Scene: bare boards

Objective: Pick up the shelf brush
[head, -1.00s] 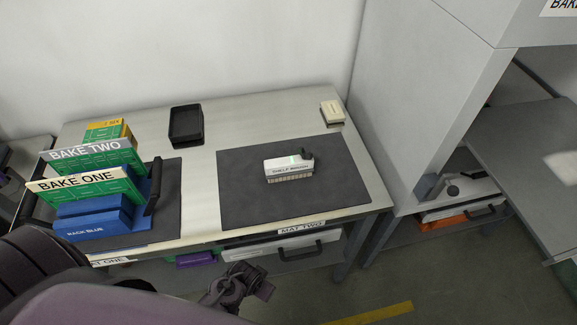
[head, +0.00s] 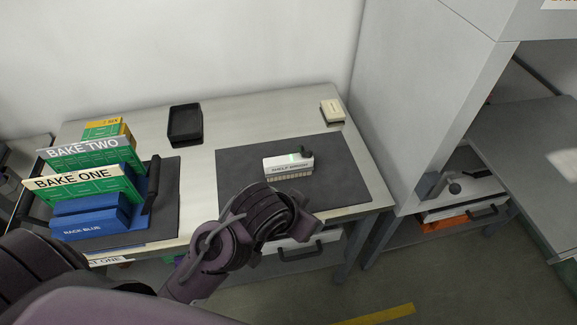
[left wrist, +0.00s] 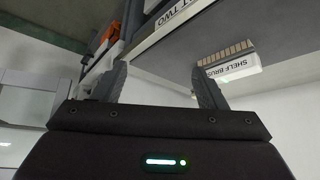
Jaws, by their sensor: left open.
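The shelf brush (head: 289,168) is a white block with a dark knob on top and tan bristles below, labelled SHELF BRUSH. It rests on the dark right-hand mat (head: 235,170) on the table. My left gripper (head: 306,212) is over the table's front edge, on the near side of the brush and apart from it. In the left wrist view, my left gripper (left wrist: 160,88) is open and empty. The brush (left wrist: 232,66) shows there beyond the right-hand finger, tilted in the picture. My right gripper is not in view.
A blue rack (head: 92,220) with green BAKE ONE and BAKE TWO boxes stands on the left mat. A black tray (head: 185,125) and a small cream block (head: 332,112) sit at the back. A grey cabinet (head: 420,100) rises at the right. The mat around the brush is clear.

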